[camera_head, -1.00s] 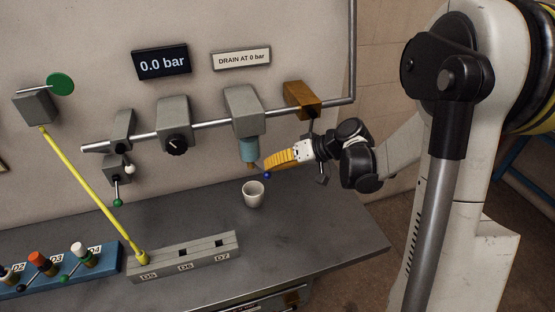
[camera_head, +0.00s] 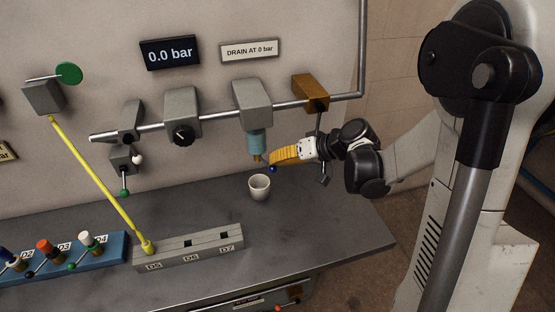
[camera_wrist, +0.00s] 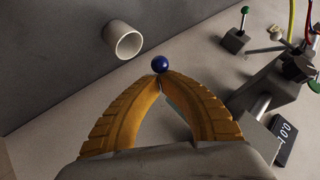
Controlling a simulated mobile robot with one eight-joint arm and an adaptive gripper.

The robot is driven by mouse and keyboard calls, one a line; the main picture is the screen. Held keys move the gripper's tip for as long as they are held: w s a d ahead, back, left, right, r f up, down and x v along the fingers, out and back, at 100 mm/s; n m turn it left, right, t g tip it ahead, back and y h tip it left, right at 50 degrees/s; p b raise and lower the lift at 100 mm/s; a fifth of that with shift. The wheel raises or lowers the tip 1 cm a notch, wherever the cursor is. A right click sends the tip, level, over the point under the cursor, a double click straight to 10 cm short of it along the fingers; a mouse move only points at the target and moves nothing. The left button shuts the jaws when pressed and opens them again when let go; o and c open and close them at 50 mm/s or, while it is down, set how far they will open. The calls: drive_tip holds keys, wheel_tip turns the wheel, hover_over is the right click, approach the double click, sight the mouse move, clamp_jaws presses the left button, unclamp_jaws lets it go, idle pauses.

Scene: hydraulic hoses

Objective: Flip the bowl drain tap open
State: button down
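The bowl drain tap is a small brass fitting (camera_head: 257,157) under the teal bowl (camera_head: 257,143), which hangs from a grey filter block (camera_head: 252,103). Its lever ends in a dark blue ball (camera_head: 273,169), low and to the right of the bowl. My gripper (camera_head: 272,161) has yellow ribbed fingers and comes in from the right, tips at the ball. In the wrist view the fingertips (camera_wrist: 162,76) meet, with the blue ball (camera_wrist: 160,64) just beyond them, touching or nearly so. I cannot tell whether they touch. The lever is mostly hidden there.
A white cup (camera_head: 259,188) stands on the bench below the tap, close to my gripper. A brass block (camera_head: 310,92) with a dark handle is above my wrist. The display (camera_head: 170,53) reads 0.0 bar. A grey socket block (camera_head: 190,251) lies at the front.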

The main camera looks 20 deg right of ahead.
drive_tip(key=a+m+t+h, duration=0.1)
drive_tip(key=a, duration=0.1)
drive_tip(key=s+a+m+h+b, duration=0.1)
drive_tip(key=m, duration=0.1)
drive_tip(key=a+m+t+h+b, duration=0.1)
drive_tip(key=a, duration=0.1)
drive_tip(key=shift+s+a+m+t+h, duration=0.2)
drive_tip(key=shift+a+m+t+h, duration=0.1)
idle(0.4)
drive_tip(key=shift+w+d, duration=0.55)
drive_tip(key=shift+d, duration=0.05)
